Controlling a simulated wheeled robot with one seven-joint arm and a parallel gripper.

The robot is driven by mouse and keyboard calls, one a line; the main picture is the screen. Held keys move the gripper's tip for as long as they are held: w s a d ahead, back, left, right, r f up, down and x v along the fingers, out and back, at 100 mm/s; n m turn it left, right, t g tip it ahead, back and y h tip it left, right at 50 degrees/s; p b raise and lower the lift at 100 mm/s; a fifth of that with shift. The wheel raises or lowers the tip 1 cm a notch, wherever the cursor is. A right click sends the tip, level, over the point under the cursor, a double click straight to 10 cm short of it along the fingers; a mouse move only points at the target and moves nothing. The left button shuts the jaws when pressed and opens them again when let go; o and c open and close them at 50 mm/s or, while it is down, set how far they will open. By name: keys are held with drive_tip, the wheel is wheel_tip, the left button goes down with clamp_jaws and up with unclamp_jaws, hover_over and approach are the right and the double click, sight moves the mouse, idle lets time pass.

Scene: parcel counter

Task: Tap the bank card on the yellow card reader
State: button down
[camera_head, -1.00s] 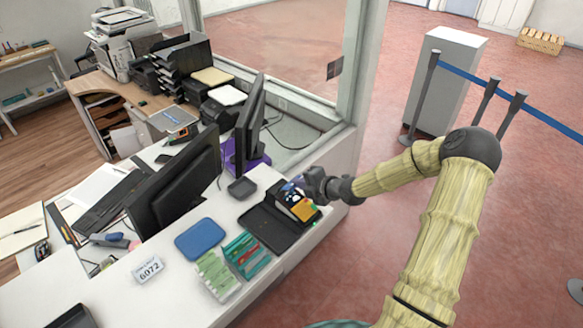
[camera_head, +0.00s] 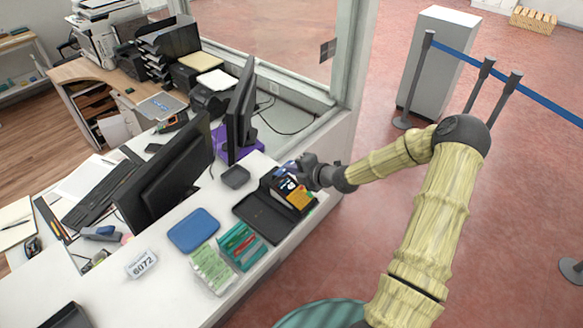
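The yellow card reader (camera_head: 300,200) stands on the white counter near its right edge, at the far end of a black tray. Its front is yellow and its upper part is dark. My gripper (camera_head: 293,176) reaches in from the right and is right above the back of the reader. A small dark blue and white piece at the gripper's fingertips looks like the bank card (camera_head: 287,184). It is partly hidden by the fingers, and I cannot tell whether it touches the reader.
The black tray (camera_head: 258,218) lies beside the reader. Two monitors (camera_head: 165,175) stand behind. The window post (camera_head: 350,90) rises beyond the gripper.

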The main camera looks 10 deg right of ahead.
sight(293, 190)
drive_tip(key=shift+w+f+b, duration=0.1)
drive_tip(key=shift+f+b, duration=0.95)
drive_tip(key=shift+f, duration=1.95)
drive_tip(key=shift+r, duration=0.15)
drive_tip(key=shift+w+r+p, duration=0.15)
drive_tip(key=shift+r+p, duration=0.3)
drive_tip(key=shift+r, duration=0.5)
drive_tip(key=shift+a+r, duration=0.2)
drive_tip(key=shift+r, duration=0.45)
drive_tip(key=shift+d+r+p, duration=0.2)
drive_tip(key=shift+r+p, duration=0.15)
drive_tip(key=shift+r, duration=0.2)
drive_tip(key=shift+d+r+p, duration=0.2)
drive_tip(key=shift+r+p, duration=0.1)
drive_tip(key=shift+r, duration=0.2)
drive_tip(key=shift+s+a+r, duration=0.15)
drive_tip(key=shift+s+r, duration=0.1)
drive_tip(key=shift+r, duration=0.55)
drive_tip(key=shift+w, duration=0.1)
